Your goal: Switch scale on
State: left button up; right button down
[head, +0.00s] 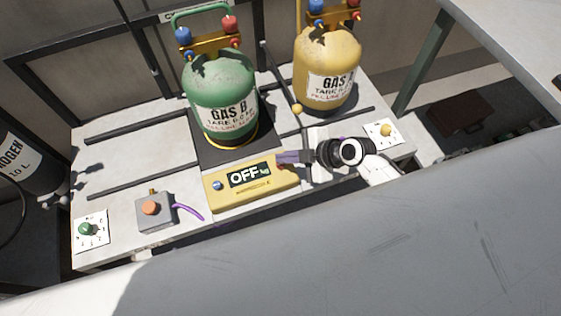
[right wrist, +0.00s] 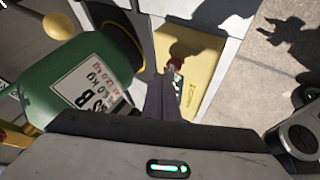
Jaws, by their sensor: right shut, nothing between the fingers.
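The scale has a yellow front panel (head: 265,192) with a display (head: 249,174) that reads OFF. A blue button (head: 217,186) is at the panel's left end. The black scale platform (head: 205,150) carries a green cylinder (head: 222,85) marked GAS B. My right gripper (head: 281,159) is shut and empty, its tips at the panel's right end. In the right wrist view the shut fingers (right wrist: 163,90) point at the yellow panel (right wrist: 203,72), close to a small reddish button (right wrist: 174,65). I cannot tell whether they touch it. My left gripper is not in view.
A yellow cylinder (head: 328,75) stands behind my right gripper. A grey box with an orange button (head: 150,208) and purple hose, and a dial plate with a green knob (head: 87,229), are on the left. Another plate has a yellow knob (head: 386,130) on the right.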

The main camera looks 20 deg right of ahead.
jog(key=shift+f, duration=0.15)
dwell(0.8)
jog(key=shift+f+b, duration=0.25)
jog(key=shift+b, duration=0.25)
jog(key=shift+f+b, duration=0.65)
dwell(0.5)
jog(key=shift+r, duration=0.1)
jog(key=shift+r+p, duration=0.85)
jog(key=shift+r, duration=0.1)
notch_tip(320, 180, up, 5)
jog(key=p, duration=0.4)
dwell(0.6)
